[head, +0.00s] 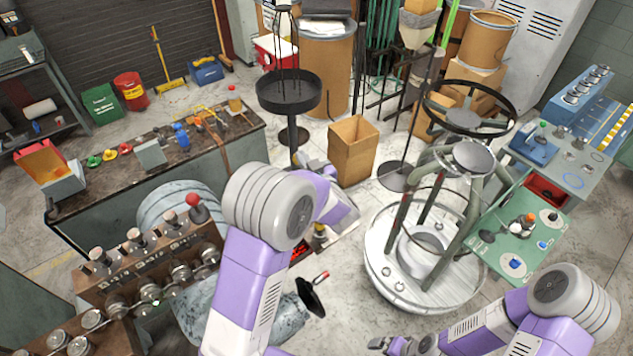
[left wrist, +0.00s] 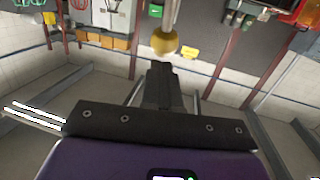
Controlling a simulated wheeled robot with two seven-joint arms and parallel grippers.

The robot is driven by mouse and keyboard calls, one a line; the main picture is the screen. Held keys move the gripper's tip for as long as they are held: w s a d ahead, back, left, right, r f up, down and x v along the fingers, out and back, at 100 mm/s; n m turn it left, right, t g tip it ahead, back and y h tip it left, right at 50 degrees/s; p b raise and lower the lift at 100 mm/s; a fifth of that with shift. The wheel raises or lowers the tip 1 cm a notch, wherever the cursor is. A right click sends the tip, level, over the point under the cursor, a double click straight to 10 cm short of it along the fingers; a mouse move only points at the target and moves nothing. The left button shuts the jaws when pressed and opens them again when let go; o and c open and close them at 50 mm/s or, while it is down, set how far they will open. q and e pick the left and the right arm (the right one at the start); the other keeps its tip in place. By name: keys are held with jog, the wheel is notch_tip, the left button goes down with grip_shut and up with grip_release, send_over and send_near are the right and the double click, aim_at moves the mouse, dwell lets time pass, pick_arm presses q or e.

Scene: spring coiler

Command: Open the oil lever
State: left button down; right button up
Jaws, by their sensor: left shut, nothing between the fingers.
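A lever with a yellow ball knob (left wrist: 163,42) on a pale metal rod shows at the top middle of the left wrist view. I cannot tell whether it is the oil lever. My left gripper (left wrist: 160,68) is shut and empty, its dark fingertips pointing at the knob. The knob appears just past the tips; contact is unclear. In the head view, the left arm's purple links hide part of the machine, and the left fingers are hard to make out. My right gripper (head: 382,344) is partly visible at the bottom edge, its fingers unclear.
A control panel with several knobs (head: 150,255) and a red ball lever (head: 196,202) stand at the left. A dark workbench (head: 130,195) lies behind. A round white machine base (head: 400,285) and a green tray table (head: 500,225) are at the right. Grey floor shows between.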

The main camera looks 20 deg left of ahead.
pick_arm(q)
jog(key=shift+a, duration=0.15)
jog(key=shift+s+r, duration=0.1)
jog(key=shift+s, duration=0.05)
jog(key=s+d+r+p, duration=0.1)
jog(key=s+d+r, duration=0.6)
jog(key=s+d, duration=0.1)
jog(key=shift+d+r, duration=0.2)
jog(key=shift+d, duration=0.15)
dwell(0.3)
